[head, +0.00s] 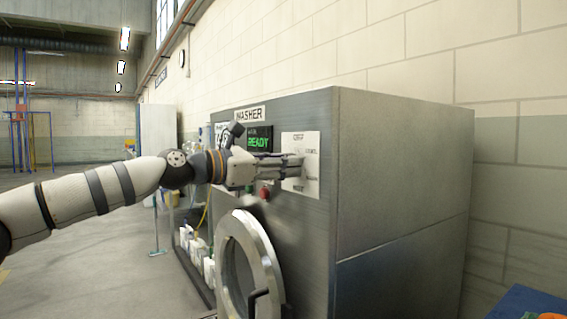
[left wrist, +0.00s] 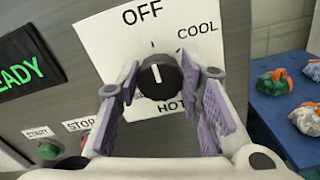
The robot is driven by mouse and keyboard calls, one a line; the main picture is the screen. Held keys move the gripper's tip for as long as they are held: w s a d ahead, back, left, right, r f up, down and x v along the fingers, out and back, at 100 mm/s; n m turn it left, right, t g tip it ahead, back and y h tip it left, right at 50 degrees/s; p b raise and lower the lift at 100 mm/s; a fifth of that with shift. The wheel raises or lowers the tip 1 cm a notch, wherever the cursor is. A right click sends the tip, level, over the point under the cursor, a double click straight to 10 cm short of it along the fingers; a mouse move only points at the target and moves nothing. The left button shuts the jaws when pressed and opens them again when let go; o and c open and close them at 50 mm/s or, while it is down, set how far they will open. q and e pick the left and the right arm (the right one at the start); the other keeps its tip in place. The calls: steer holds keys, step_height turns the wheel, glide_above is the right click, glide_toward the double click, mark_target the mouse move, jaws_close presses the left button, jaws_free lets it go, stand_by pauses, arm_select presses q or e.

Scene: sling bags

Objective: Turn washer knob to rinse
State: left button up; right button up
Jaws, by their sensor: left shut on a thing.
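The washer (head: 400,180) is a large grey metal machine with a "WASHER" sign. Its white dial plate (head: 312,141) is on the front at the right. In the left wrist view the black round knob (left wrist: 158,80) has a short white mark near its middle. The plate (left wrist: 110,40) reads "OFF" above, "COOL" upper right and "HOT" below; no "RINSE" is legible. My left gripper (head: 300,165) is at the plate, its purple-padded fingers on both sides of the knob, shut on it. The fingers hide the knob in the head view. My right gripper is not in view.
The green "READY" display (head: 259,139) is left of the dial. The green start button (left wrist: 48,150) and a red stop button sit below it. The round door (head: 272,262) stands open below my left arm. A blue table (left wrist: 285,110) with colourful bundles is at the right.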

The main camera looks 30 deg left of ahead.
arm_select(q)
steer(key=n+b, duration=0.1)
steer(key=n, duration=0.7)
steer(key=n+b, duration=0.2)
steer(key=n, duration=0.6)
steer(key=n+b, duration=0.1)
steer(key=n, duration=0.7)
steer(key=shift+w+a+f, duration=0.1)
steer(key=shift+a+f, duration=0.05)
steer(key=shift+a, duration=0.1)
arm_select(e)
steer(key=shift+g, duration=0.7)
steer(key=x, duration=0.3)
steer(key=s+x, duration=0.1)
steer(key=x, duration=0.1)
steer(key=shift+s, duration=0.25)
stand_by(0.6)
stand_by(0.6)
